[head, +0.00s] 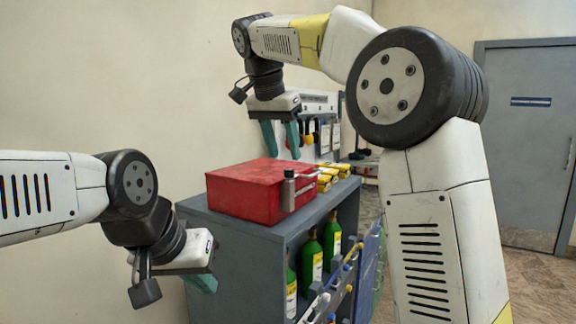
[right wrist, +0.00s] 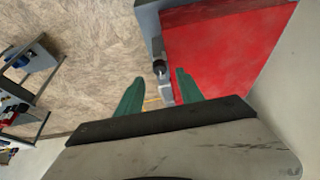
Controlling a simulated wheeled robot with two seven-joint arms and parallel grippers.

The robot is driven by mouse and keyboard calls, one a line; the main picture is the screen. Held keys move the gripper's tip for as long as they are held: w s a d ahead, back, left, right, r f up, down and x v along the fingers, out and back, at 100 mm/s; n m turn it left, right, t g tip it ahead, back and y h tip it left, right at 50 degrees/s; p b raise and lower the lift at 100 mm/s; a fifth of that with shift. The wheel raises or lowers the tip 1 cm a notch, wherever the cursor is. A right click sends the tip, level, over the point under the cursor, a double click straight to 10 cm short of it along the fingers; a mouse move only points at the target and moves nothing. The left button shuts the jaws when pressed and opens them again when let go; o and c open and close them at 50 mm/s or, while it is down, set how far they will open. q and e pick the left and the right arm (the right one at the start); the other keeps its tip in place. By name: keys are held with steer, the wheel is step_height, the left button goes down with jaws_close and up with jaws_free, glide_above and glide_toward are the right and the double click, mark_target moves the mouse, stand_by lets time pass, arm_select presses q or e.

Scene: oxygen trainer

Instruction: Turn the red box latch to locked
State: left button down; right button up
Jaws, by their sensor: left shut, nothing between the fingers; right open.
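The red box (head: 245,192) sits closed on top of the grey cabinet (head: 237,232). A small grey upright cylinder with a dark top (head: 288,190) stands at its front right side. I cannot tell whether it is the latch, and the latch's setting is not readable. In the right wrist view the red box (right wrist: 225,55) is at upper right, and a dark round knob (right wrist: 159,68) shows beyond my fingertips. My right gripper (head: 281,136) is open and empty above the box; its green fingers also show in the wrist view (right wrist: 157,86). My left gripper (head: 204,283) is shut and empty, left of the cabinet.
Yellow items (head: 327,178) lie on the cabinet top right of the box. Green bottles (head: 312,260) stand on the shelf below. A pegboard with hanging tools (head: 318,125) is behind. A grey door (head: 530,145) is at the right. My right arm hides part of the room.

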mark_target(288, 170)
steer(key=x, duration=0.5)
steer(key=shift+c, duration=0.2)
steer(key=shift+r, duration=0.1)
jaws_close()
